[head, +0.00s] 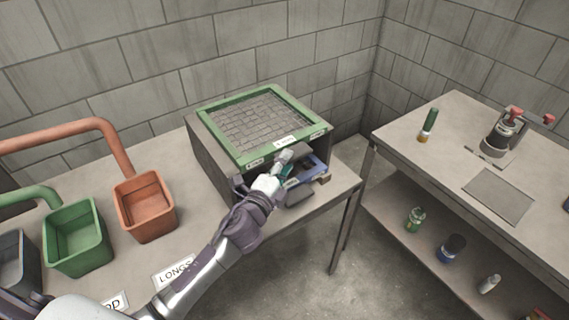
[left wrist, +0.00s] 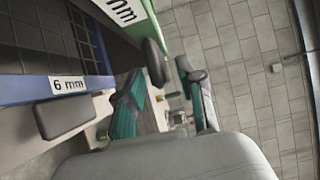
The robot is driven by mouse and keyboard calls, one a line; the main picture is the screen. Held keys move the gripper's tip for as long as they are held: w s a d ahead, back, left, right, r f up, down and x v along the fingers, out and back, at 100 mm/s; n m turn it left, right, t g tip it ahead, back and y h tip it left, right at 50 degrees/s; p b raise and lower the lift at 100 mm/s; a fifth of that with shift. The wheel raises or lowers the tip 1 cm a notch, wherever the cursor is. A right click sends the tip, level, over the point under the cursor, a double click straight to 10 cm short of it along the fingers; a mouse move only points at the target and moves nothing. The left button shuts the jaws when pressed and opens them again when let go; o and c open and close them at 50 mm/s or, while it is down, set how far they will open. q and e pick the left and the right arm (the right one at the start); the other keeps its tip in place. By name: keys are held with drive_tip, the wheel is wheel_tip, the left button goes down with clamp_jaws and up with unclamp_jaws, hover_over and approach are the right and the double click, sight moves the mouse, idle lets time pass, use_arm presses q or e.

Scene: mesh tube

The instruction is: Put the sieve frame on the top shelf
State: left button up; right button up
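A green-framed sieve (head: 220,132) with grey mesh lies flat on top of an open-fronted grey box rack (head: 208,150). A blue sieve frame (head: 314,165) sits lower at the rack's front opening. In the left wrist view the blue frame (left wrist: 22,91) carries a "6 mm" label and a dark grey handle block (left wrist: 75,116); part of the green frame (left wrist: 152,20) shows above. My left gripper (head: 284,165) is at the rack's front, by the blue frame. In the left wrist view its teal fingers (left wrist: 160,95) are apart, with nothing clearly held between them. My right gripper is not in view.
Orange (head: 145,205) and green (head: 77,237) bins with pipes stand left of the rack. A floor gap separates the tables.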

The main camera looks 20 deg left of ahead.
use_arm(q)
drive_tip(key=shift+r, duration=0.1)
drive_tip(key=s+a+b, duration=0.1)
drive_tip(key=s, duration=1.1)
drive_tip(key=shift+a+b, duration=0.35)
drive_tip(key=shift+b, duration=0.05)
